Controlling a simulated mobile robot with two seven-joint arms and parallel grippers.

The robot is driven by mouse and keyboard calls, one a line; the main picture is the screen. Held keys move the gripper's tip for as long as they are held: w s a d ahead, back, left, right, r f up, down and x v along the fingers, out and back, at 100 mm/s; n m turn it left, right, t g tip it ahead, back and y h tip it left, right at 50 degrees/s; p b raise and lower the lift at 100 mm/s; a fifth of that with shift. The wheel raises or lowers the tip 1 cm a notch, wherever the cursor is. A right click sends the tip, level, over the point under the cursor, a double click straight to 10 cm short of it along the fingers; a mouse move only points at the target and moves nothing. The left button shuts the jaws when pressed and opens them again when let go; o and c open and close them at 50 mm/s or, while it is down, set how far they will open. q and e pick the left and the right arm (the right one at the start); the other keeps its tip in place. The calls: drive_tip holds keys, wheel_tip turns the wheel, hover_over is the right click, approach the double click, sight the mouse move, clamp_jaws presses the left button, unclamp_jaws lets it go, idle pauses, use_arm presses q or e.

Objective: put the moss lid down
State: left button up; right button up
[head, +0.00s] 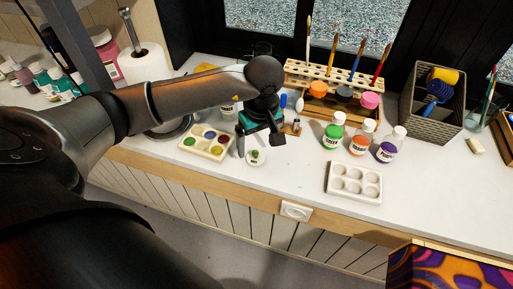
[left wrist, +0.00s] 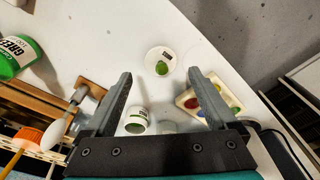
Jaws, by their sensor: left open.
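The moss lid (head: 255,157), a small white disc with a green spot, appears to lie flat on the white counter near its front edge. It also shows in the left wrist view (left wrist: 160,62), just beyond and between my fingertips, with no finger touching it. My left gripper (head: 259,146) is open and empty above the counter; its two fingers show apart in the left wrist view (left wrist: 160,78). An open white jar with green inside (left wrist: 137,122) stands between the fingers, nearer the palm; the gripper hides it in the head view. My right gripper is not in view.
A palette with coloured wells (head: 207,142) stands left of the gripper. Green (head: 333,132), orange (head: 361,138) and purple (head: 391,146) paint bottles and an empty white palette (head: 354,182) stand to the right. A wooden brush rack (head: 330,77) is behind. The counter's front edge is close.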

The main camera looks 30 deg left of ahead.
sight(259, 162)
use_arm(q)
wheel_tip(259, 162, up, 8)
drive_tip(key=shift+s+d+r+p, duration=0.15)
drive_tip(key=shift+s+d+p, duration=0.15)
drive_tip(key=shift+d, duration=0.15)
